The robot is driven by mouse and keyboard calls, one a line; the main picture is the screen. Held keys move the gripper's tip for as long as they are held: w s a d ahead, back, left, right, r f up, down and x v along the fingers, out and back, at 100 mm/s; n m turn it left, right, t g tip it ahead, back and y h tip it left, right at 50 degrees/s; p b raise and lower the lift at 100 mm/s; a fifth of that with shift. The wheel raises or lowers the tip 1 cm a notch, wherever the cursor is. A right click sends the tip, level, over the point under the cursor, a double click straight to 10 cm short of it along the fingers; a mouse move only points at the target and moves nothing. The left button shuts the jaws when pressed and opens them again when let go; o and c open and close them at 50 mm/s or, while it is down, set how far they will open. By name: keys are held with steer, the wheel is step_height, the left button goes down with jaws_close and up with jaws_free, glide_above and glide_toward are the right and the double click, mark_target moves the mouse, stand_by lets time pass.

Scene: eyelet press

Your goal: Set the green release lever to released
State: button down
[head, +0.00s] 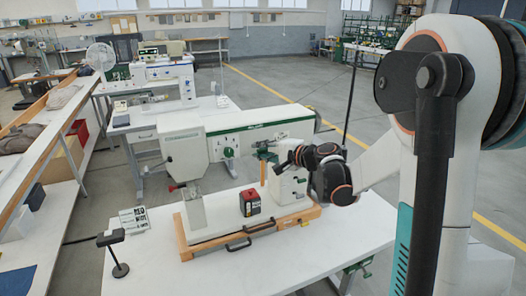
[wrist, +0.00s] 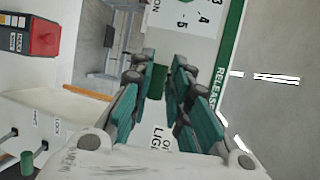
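The release lever's dark green end (wrist: 159,82) shows in the wrist view between the tips of my gripper (wrist: 164,78). The teal fingers stand apart on either side of it; I cannot tell whether either touches it. In the head view my gripper (head: 284,158) is at the white machine's (head: 250,130) right part, beside a small dark green part. The lever's position is hard to read there.
A red and black box (head: 250,202) stands on the wooden-edged base (head: 196,248) below the machine. An orange upright piece (head: 263,172) is close under my gripper. A small green knob (wrist: 27,163) shows at the wrist view's lower left. The table's front (head: 265,280) is clear.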

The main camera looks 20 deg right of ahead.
steer(key=shift+f, duration=0.2)
steer(key=f+t+b, duration=0.1)
steer(key=b, duration=0.2)
steer(key=shift+f+n+t+y, duration=0.15)
steer(key=shift+n+t+y, duration=0.15)
steer(key=shift+f+n+t+b, duration=0.2)
steer(key=shift+n+t+b, duration=0.15)
steer(key=shift+b, duration=0.75)
steer(key=shift+r+t+y+b, duration=0.1)
steer(key=shift+t+y+b, duration=0.3)
steer(key=shift+t, duration=0.05)
steer(key=c, duration=1.7)
jaws_free()
steer(key=shift+o, duration=0.5)
steer(key=shift+w, duration=0.15)
